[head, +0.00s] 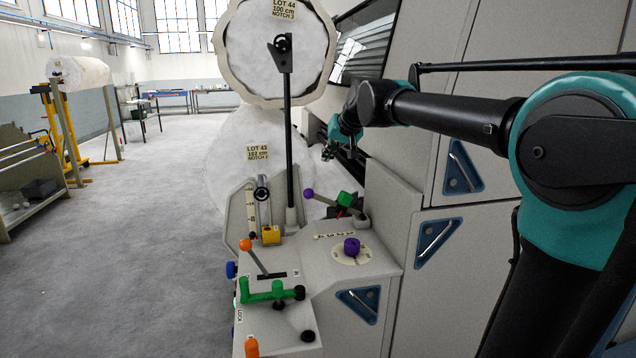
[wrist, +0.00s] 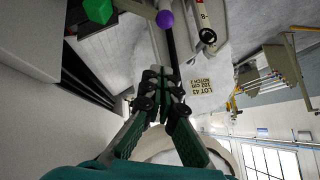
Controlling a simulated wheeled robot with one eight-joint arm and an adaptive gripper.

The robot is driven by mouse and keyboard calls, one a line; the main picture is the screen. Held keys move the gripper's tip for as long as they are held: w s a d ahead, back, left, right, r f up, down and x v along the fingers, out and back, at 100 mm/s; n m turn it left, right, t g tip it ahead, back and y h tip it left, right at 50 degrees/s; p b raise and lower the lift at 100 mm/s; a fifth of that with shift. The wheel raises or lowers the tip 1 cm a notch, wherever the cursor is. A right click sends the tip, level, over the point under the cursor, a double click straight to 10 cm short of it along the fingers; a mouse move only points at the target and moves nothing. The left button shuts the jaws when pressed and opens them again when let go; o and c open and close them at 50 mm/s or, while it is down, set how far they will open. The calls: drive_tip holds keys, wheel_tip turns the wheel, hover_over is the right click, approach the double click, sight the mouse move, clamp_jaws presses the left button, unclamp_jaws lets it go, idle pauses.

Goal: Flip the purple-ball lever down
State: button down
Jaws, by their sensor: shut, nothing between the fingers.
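The purple ball (head: 308,194) sits at the left end of a thin dark lever rod. The rod slopes gently down to the right toward a pivot on the machine's console, so the ball stands a little above the pivot end. The ball also shows at the top of the wrist view (wrist: 165,19). My gripper (head: 328,153) is above and slightly right of the ball, apart from it. In the wrist view my gripper (wrist: 157,74) has its fingers together and empty, with the ball beyond the fingertips.
A green block (head: 345,199) stands right beside the lever rod. A purple knob (head: 352,246) is on the console below. An orange-ball lever (head: 245,244), a green handle (head: 268,294) and a tall dark post (head: 288,140) are nearby. The machine's panels stand close on the right.

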hover_over(311, 193)
drive_tip(key=d, duration=0.1)
wheel_tip(311, 193, down, 10)
drive_tip(key=shift+a+f, duration=0.15)
drive_tip(key=shift+f, duration=0.35)
drive_tip(key=shift+a+f, duration=0.3)
drive_tip(key=s+a+f+n+h, duration=0.1)
drive_tip(key=a+f+h, duration=0.2)
drive_tip(key=f, duration=0.7)
drive_tip(key=shift+s+a+n+t+h, duration=0.3)
drive_tip(key=shift+a+n+t, duration=0.1)
drive_tip(key=shift+a, duration=0.15)
